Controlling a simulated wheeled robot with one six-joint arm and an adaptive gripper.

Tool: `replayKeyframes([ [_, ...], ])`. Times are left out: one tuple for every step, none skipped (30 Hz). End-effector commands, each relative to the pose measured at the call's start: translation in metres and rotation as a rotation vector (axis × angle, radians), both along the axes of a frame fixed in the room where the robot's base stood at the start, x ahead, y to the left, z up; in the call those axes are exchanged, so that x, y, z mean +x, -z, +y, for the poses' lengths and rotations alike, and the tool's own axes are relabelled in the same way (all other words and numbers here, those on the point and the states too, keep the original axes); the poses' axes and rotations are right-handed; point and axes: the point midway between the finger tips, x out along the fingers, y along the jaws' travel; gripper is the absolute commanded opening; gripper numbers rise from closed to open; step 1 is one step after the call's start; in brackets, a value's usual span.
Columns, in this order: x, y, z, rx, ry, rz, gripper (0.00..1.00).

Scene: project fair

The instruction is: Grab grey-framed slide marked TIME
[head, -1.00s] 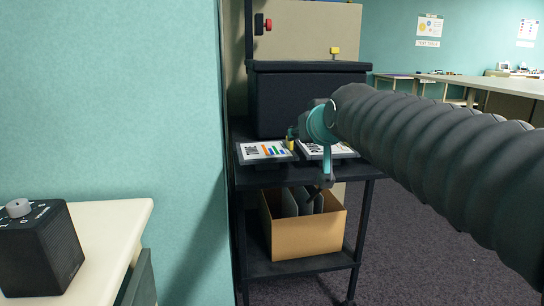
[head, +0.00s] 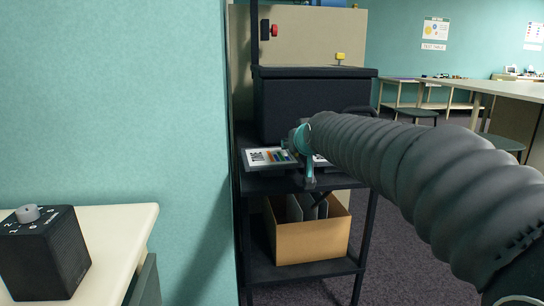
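A grey-framed slide (head: 262,158) with a white face, dark lettering and coloured bars lies on the upper shelf of a black cart. Its lettering is small and seems to read TIME, but I cannot be sure. A second framed slide (head: 321,160) lies to its right, mostly hidden behind my arm. My gripper (head: 291,146), at the end of my dark ribbed arm, is over the right end of the left slide. I cannot tell whether it touches it. Its fingers are small and partly hidden, so their opening does not show.
A black box (head: 315,95) stands behind the slides on the black cart (head: 262,185). A cardboard box (head: 308,243) with grey panels sits on the lower shelf. A teal wall (head: 110,110) is close on the left, with a black dial box (head: 45,255) on a pale table.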

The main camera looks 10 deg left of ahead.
Motion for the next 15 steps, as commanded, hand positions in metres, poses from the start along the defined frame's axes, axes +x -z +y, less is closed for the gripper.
replayKeyframes([
  [0.0058,0.0024,0.002,0.0,0.0,0.001,0.4],
  [0.0082,0.003,0.0027,0.0,0.0,0.001,0.4],
  [0.0108,0.0041,0.0035,0.0,0.0,0.0,0.4],
  [0.0125,0.0049,0.0041,0.0,0.0,0.0,0.4],
  [0.0136,0.0056,0.0045,0.0,0.0,0.0,0.4],
  [0.0145,0.0061,0.0048,0.0,0.0,0.0,0.4],
  [0.0148,0.0063,0.0049,0.0,0.0,0.0,0.4],
  [0.0149,0.0064,0.005,-0.001,0.0,0.0,0.4],
  [0.0148,0.0064,0.0049,-0.001,0.0,0.0,0.4],
  [0.0148,0.0063,0.0049,-0.001,0.0,0.0,0.4],
  [0.0147,0.0063,0.0049,-0.001,0.0,0.0,0.4],
  [0.0147,0.0063,0.0049,-0.001,0.0,0.0,0.4],
  [0.0147,0.0063,0.0049,-0.001,0.0,0.0,0.37],
  [0.0146,0.0063,0.0049,-0.001,0.0,0.0,0.3],
  [0.0146,0.0063,0.0048,-0.001,0.0,0.0,0.2],
])
